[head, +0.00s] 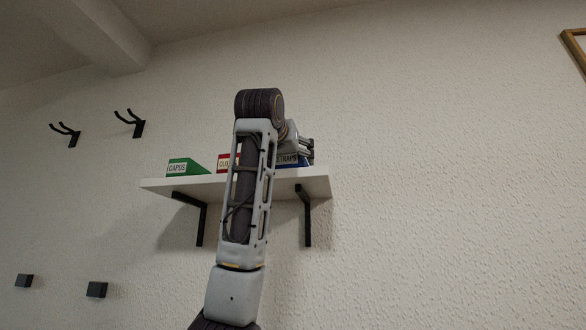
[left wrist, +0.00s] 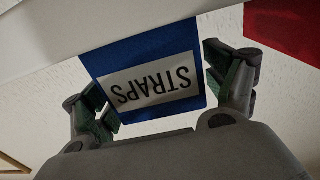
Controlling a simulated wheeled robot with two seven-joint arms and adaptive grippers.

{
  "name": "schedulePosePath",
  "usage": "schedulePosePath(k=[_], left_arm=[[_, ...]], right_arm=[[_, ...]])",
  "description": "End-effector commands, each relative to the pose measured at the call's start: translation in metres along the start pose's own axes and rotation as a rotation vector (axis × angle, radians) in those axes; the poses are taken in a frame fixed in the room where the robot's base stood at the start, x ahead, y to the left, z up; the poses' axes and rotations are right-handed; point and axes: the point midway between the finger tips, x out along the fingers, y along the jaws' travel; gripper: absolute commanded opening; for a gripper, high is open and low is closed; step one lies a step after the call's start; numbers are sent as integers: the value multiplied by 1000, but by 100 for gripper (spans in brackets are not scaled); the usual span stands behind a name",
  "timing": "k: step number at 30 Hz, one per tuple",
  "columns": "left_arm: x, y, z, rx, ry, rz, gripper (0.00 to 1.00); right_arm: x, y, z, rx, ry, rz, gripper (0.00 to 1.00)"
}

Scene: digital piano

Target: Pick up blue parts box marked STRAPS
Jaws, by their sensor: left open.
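The blue parts box marked STRAPS (head: 287,161) stands at the right end of the white wall shelf (head: 315,183), partly hidden behind my left arm. In the left wrist view the blue box (left wrist: 195,39) shows its white STRAPS label upside down. My left gripper (head: 308,150) is at the box. In the left wrist view its open fingers (left wrist: 162,88) are on either side of the box, with the box between them. I cannot tell whether the fingers touch it. My right gripper is not in view.
A green box marked CAPOS (head: 186,167) stands toward the left of the shelf. A red box (head: 226,163), partly hidden by my arm, stands between it and the blue box; it also shows in the left wrist view (left wrist: 285,28). Black brackets (head: 307,220) support the shelf.

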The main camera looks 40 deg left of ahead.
Motion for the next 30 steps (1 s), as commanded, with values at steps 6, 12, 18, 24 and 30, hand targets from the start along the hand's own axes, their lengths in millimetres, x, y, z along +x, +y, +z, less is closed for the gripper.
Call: schedulePosePath(k=[6,12,18,24,30], left_arm=[[15,0,-1,0,-2,0,86],[17,0,0,-1,-1,0,86],[16,0,0,-1,-1,0,86],[16,0,0,-1,-1,0,74],[16,0,0,-1,-1,0,48]], right_arm=[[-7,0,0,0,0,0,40],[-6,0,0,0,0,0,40],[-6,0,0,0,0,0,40],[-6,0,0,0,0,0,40],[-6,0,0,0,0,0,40]])
